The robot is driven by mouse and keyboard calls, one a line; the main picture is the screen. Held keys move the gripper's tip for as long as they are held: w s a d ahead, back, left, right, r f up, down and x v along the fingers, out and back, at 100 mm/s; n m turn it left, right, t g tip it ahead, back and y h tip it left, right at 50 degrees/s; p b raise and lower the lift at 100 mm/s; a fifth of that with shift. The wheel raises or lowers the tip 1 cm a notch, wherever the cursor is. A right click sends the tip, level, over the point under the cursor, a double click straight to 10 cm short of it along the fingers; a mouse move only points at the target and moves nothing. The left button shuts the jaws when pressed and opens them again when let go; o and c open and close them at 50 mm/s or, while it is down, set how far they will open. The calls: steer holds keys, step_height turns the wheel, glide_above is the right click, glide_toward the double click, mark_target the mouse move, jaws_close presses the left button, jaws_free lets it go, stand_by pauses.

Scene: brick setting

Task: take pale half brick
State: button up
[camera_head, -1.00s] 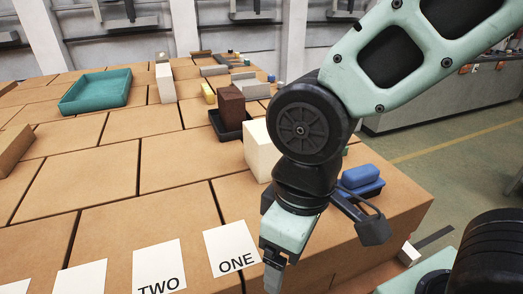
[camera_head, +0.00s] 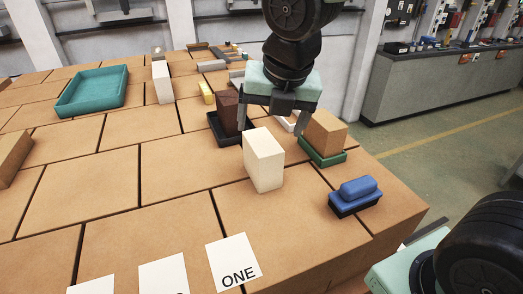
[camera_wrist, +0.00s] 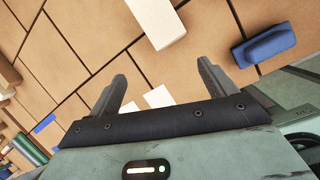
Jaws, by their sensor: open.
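A pale cream block (camera_head: 264,161) stands upright on the brown brick-patterned top, at centre right in the head view. It also shows at the top of the wrist view (camera_wrist: 157,20), beyond the fingertips. A second pale block (camera_head: 163,83) stands upright farther back, left of centre. I cannot tell by size which is the half brick. My gripper (camera_head: 272,122) is open and empty, above and slightly behind the nearer pale block in the head view. In the wrist view its two fingers (camera_wrist: 162,82) are spread wide, with nothing between them but the surface and white cards.
A dark brown block (camera_head: 229,108) in a black tray stands left of my gripper. A tan block (camera_head: 325,133) on a green tray stands right. A blue brush-like thing (camera_head: 357,192) lies near the right edge. A teal tray (camera_head: 93,92) is far left. Numbered cards (camera_head: 233,262) lie in front.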

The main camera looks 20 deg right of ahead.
mark_target(262, 142)
steer(key=w+d+r+n, duration=0.2)
steer(key=w+r+n, duration=0.1)
steer(key=n, duration=0.1)
steer(key=shift+t, duration=0.3)
steer(key=x, duration=0.6)
steer(key=b+x, duration=0.1)
steer(key=x, duration=1)
steer(key=shift+w+d+f+b, duration=0.2)
steer(key=shift+d+f+b, duration=0.05)
steer(key=shift+f+b, duration=0.1)
steer(key=shift+f, duration=0.2)
steer(key=c, duration=1.5)
